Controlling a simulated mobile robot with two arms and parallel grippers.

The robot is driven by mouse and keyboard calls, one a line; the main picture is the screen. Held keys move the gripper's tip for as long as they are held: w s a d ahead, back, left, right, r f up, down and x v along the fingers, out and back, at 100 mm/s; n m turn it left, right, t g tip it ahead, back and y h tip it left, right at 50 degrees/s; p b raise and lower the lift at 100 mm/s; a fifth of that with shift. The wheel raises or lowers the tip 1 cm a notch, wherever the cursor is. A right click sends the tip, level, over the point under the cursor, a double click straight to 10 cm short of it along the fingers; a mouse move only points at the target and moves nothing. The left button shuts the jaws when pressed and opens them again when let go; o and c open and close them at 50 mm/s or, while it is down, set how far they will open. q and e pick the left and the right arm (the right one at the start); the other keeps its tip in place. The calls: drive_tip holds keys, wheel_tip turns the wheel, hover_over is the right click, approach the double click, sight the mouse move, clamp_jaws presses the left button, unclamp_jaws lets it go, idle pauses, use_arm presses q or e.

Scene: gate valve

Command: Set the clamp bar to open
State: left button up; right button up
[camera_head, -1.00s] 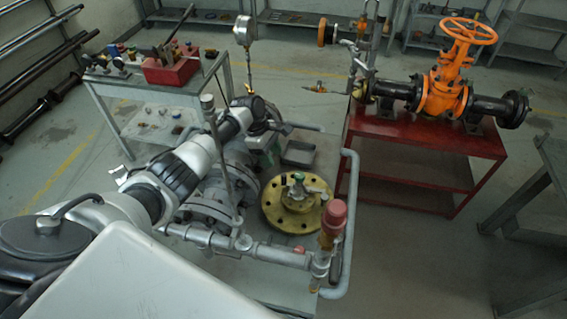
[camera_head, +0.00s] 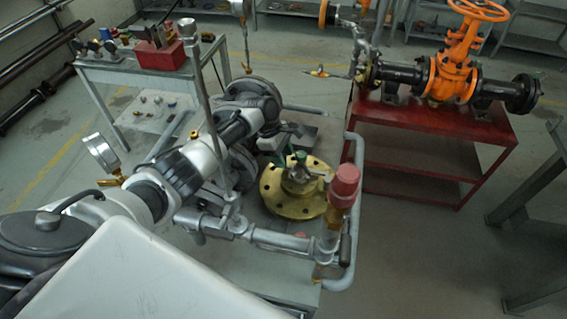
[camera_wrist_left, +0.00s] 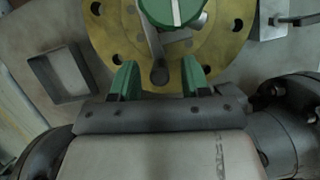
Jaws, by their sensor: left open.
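A round brass flange (camera_head: 268,190) with bolt holes lies on the grey bench. A small fitting with a green cap (camera_head: 301,156) stands at its middle. In the left wrist view the green cap (camera_wrist_left: 172,10) has a white stripe, and a short grey bar (camera_wrist_left: 158,66), which looks like the clamp bar, points from under it toward my gripper. My left gripper (camera_head: 285,142) is just behind and left of the fitting. In the wrist view the green fingertips (camera_wrist_left: 158,78) are spread over the flange's near edge, with the bar's end between them, apparently touching neither.
A red relief valve (camera_head: 344,186) on grey pipework stands right of the flange, and a grey pipe rail (camera_head: 353,240) bounds the bench. An orange gate valve (camera_head: 452,62) sits on a red stand (camera_head: 425,160). A side table (camera_head: 150,73) holds a red box. Open floor lies between.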

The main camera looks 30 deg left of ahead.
use_arm(q)
drive_tip(key=shift+d+f, duration=0.2)
drive_tip(key=shift+f, duration=0.1)
use_arm(e)
drive_tip(key=shift+a+f, duration=0.3)
drive_tip(key=shift+f, duration=0.05)
use_arm(q)
clamp_jaws()
use_arm(e)
drive_tip(key=shift+s+d, duration=0.1)
drive_tip(key=shift+d, duration=0.05)
